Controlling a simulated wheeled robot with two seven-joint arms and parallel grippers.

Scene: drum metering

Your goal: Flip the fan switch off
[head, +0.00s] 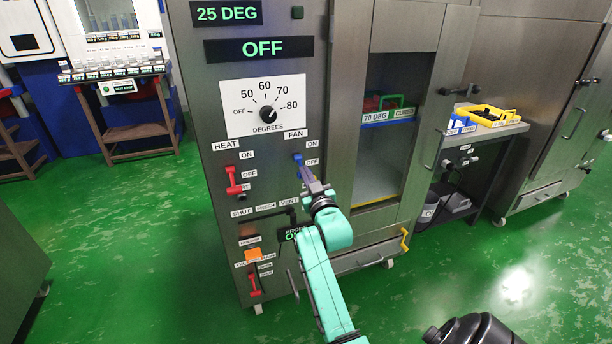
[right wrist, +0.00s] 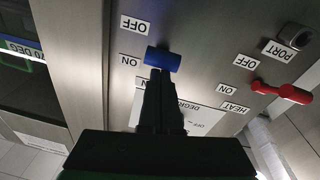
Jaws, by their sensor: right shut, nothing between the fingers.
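The blue fan switch handle (head: 298,159) is on the grey cabinet's front panel, under the FAN label and left of its ON and OFF labels. In the right wrist view the blue handle (right wrist: 163,59) lies beside the ON label (right wrist: 130,61), with the OFF label (right wrist: 135,25) beyond. My right gripper (head: 304,171) is shut and empty, its fingertips right at the handle from below. In the right wrist view the fingers hide part of the panel behind; I cannot tell whether they touch the handle. My left gripper is not in view.
A red heat switch (head: 232,180) is left of the fan switch. A dial (head: 267,114) sits above, under a display reading OFF (head: 263,49). A glazed cabinet door (head: 385,130) is to the right. A side bench holds a yellow bin (head: 488,116).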

